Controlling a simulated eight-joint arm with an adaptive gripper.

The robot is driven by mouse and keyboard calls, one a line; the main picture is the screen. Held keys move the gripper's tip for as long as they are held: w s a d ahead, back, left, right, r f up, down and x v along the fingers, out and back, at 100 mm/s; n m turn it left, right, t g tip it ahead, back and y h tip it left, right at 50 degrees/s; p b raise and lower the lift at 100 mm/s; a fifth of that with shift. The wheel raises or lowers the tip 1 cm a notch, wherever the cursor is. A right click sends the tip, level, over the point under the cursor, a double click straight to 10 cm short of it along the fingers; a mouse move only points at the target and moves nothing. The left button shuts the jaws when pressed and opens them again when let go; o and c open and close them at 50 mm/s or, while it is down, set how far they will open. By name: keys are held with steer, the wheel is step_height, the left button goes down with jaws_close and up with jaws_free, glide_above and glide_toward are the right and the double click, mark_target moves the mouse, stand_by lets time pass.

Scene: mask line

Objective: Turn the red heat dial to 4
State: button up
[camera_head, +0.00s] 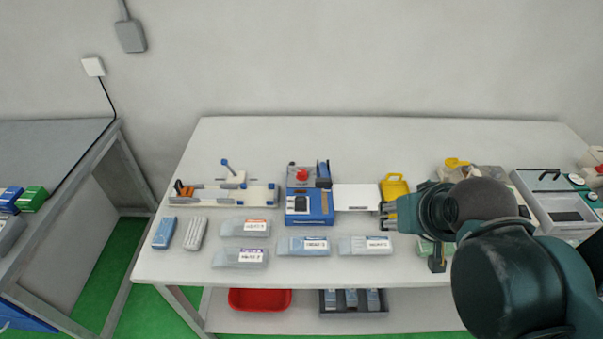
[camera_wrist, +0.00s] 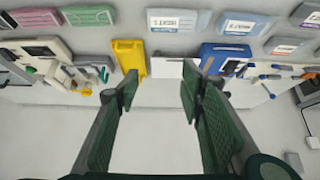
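A red round dial (camera_head: 302,175) sits on top of the blue machine (camera_head: 318,221), at its rear left; its marks are too small to read. The blue machine also shows in the wrist view (camera_wrist: 222,55), partly behind my right finger, and I cannot make out the dial there. My gripper (camera_head: 388,215) is to the right of the machine, near the yellow holder, pointing left in the head view. In the wrist view my gripper (camera_wrist: 160,85) is open, with nothing between its fingers.
A white plate (camera_head: 356,198) adjoins the machine's right side, and a yellow holder (camera_head: 396,186) stands beyond it. A slide jig (camera_head: 225,194) is at left. Several labelled packs (camera_head: 304,246) lie along the front. The table's rear strip (camera_head: 330,140) is clear.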

steer(key=w+a+r+n+g+p, duration=0.1)
steer(key=w+a+r+n+p, duration=0.15)
steer(key=w, duration=0.25)
steer(key=w+a+r+n+g+p, duration=0.1)
steer(key=w+a+r+n+p, duration=0.15)
steer(key=w, duration=0.25)
steer(key=n+g+p, duration=0.5)
steer(key=n+p, duration=0.6)
steer(key=p, duration=0.1)
glide_above(302, 172)
steer(key=shift+s+f, duration=0.15)
steer(key=shift+f, duration=5.2)
steer(key=shift+f, duration=3.9)
